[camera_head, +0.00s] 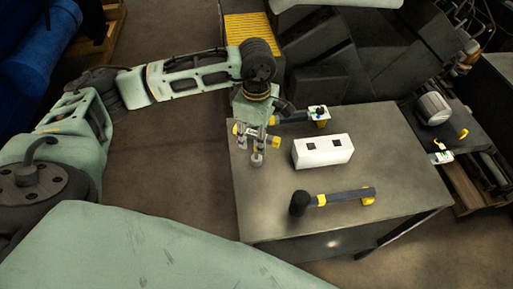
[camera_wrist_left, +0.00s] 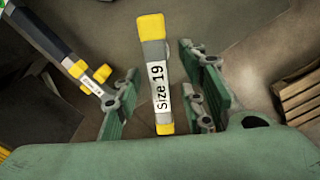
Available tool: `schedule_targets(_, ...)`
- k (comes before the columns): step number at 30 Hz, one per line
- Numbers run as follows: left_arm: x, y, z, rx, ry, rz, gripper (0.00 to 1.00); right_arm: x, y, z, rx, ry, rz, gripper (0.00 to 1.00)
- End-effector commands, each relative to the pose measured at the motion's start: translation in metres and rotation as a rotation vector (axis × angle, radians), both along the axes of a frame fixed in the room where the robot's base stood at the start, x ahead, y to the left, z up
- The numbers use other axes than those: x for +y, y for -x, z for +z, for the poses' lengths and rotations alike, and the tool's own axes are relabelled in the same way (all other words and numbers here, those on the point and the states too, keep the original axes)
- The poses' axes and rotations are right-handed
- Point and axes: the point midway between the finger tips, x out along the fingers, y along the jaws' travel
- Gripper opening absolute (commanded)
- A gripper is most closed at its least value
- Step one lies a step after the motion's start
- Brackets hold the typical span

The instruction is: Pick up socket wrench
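The socket wrench (camera_wrist_left: 158,75), a grey bar with yellow ends and a "Size 19" label, lies between my left gripper's (camera_wrist_left: 158,108) fingers in the left wrist view. A gap shows between it and the left finger; contact on the right is unclear. In the head view my left gripper (camera_head: 251,148) points down at the table's left edge. The wrench (camera_head: 240,130) shows there partly, largely hidden by the fingers. Whether it rests on the table is unclear. My right gripper is not in view.
The grey table (camera_head: 400,170) holds a white block (camera_head: 322,151) with two square holes. A black-headed tool (camera_head: 345,196) lies in front. Another dark-handled tool (camera_head: 292,118) with yellow parts lies behind, close to my left gripper. The table's right side is clear.

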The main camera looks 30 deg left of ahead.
Motion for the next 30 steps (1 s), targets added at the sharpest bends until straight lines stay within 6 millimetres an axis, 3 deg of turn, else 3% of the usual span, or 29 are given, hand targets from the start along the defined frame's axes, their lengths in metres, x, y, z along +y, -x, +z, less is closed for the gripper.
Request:
schedule_targets(14,-0.0002,0.0001,0.0006,0.0,0.001,0.0,0.0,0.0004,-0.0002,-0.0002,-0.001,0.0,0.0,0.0)
schedule_targets(30,-0.0003,-0.0004,0.0016,-0.001,0.001,0.0,0.0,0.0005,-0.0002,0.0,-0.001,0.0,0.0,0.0)
